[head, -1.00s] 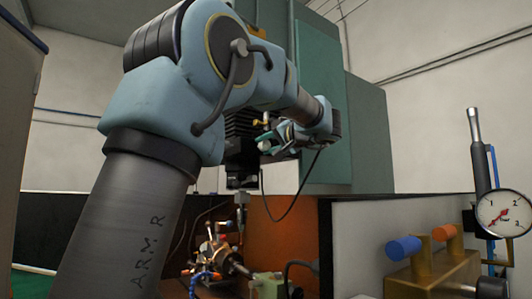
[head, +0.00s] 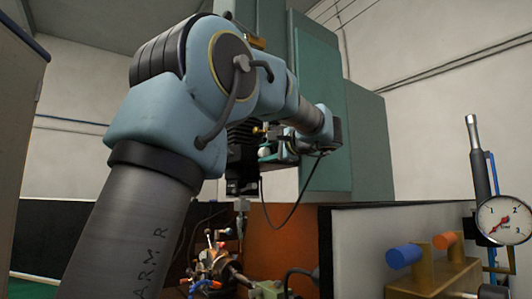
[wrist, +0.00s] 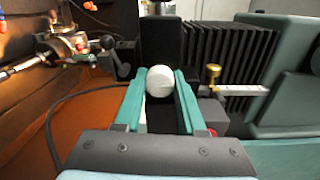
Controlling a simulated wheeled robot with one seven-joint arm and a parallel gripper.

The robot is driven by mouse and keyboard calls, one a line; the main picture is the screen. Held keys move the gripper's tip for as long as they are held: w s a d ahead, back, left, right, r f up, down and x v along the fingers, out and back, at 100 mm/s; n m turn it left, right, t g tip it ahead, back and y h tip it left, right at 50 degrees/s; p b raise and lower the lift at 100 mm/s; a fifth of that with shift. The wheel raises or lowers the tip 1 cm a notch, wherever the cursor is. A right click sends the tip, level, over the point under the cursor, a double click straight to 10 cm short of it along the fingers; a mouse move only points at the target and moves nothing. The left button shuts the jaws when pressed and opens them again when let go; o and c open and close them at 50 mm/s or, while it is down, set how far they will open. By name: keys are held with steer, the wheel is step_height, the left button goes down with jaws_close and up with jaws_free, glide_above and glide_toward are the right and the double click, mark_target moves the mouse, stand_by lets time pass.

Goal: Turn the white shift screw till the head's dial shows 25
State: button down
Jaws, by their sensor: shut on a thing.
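The white shift screw shows as a round white head (wrist: 160,80) between the teal fingers in the wrist view. It also shows as a small white ball (head: 264,153) in the head view. My gripper (wrist: 160,88) is shut on it, one finger at each side; the fingers hide its flanks. In the head view my gripper (head: 276,151) is small and partly covered by my arm. The dark machine head (head: 242,170) is behind it. I cannot make out a dial reading on the head.
A brass knob (wrist: 213,74) and a white bar (wrist: 245,90) lie just right of the fingers, before black bellows (wrist: 228,58). A cable (head: 290,215) hangs below the head. The chuck fixture (head: 215,264) stands below. A pressure gauge (head: 504,220) is at far right.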

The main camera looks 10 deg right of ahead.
steer(key=shift+f+m, duration=0.15)
steer(key=shift+m, duration=0.15)
steer(key=c, duration=0.5)
jaws_free()
steer(key=b+v, duration=0.2)
steer(key=v, duration=0.9)
steer(key=shift+w, duration=0.15)
